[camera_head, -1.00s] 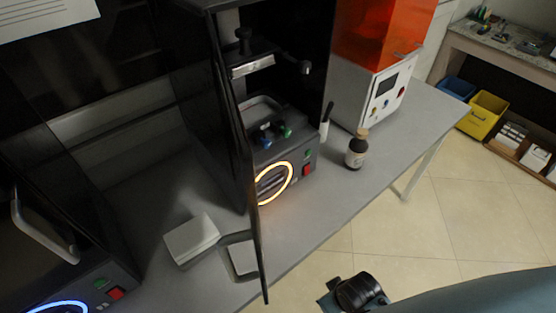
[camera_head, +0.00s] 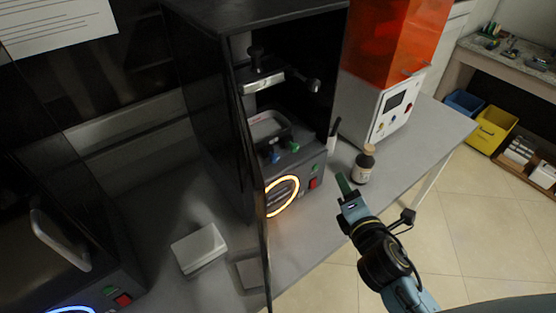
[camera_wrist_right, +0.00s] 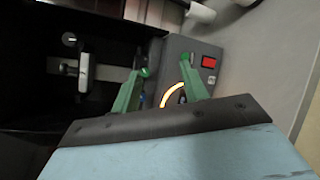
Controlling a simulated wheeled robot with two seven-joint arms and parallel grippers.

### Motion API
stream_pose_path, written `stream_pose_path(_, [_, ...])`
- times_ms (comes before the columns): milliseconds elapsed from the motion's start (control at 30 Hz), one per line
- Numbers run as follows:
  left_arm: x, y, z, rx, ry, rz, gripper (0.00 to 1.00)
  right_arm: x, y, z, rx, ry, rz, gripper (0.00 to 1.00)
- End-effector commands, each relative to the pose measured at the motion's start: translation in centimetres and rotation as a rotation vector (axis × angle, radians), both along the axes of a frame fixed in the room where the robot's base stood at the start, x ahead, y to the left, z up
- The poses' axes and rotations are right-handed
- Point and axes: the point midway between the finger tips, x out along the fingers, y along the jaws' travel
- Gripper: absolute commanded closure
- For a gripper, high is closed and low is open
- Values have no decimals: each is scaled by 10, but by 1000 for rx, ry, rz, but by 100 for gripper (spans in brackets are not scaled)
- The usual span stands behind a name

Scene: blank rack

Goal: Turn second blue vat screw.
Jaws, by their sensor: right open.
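The dark printer (camera_head: 296,170) stands on the grey bench with its door open and a lit orange ring on its front. Its vat (camera_head: 268,125) sits inside, with blue vat screw (camera_head: 275,155) and green screw (camera_head: 294,147) at its front. Whether a second blue screw stands there is too small to tell. My right gripper (camera_head: 343,186) is open and empty, in front of and to the right of the printer, apart from the screws. In the right wrist view its green fingers (camera_wrist_right: 160,70) point at the printer front, with a green knob (camera_wrist_right: 146,72) beyond them. My left gripper is out of view.
The open door edge (camera_head: 266,245) stands left of the orange ring. A brown bottle (camera_head: 363,165) and a white-and-black marker-like item (camera_head: 333,134) stand right of the printer. An orange-topped machine (camera_head: 390,70) is behind. A white box (camera_head: 198,248) lies at the left.

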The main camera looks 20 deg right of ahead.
Motion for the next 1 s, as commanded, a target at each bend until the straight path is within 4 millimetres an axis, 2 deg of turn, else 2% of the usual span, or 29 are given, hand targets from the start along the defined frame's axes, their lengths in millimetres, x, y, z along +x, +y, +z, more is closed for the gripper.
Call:
stream_pose_path(100, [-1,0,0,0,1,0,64,14,24,5,-410,-90,206,56])
stream_pose_path(200, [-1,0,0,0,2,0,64,18,45,2,-691,-156,351,56])
stream_pose_path(300, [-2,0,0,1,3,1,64,18,61,-4,-886,-208,455,56])
stream_pose_path(400, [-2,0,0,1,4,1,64,16,70,-9,-999,-238,515,56])
stream_pose_path(533, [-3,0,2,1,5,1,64,21,76,-11,-1047,-255,543,56])
stream_pose_path(633, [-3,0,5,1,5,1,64,32,80,-10,-1047,-257,543,56])
stream_pose_path(1000, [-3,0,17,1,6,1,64,99,105,-9,-1042,-255,540,56])
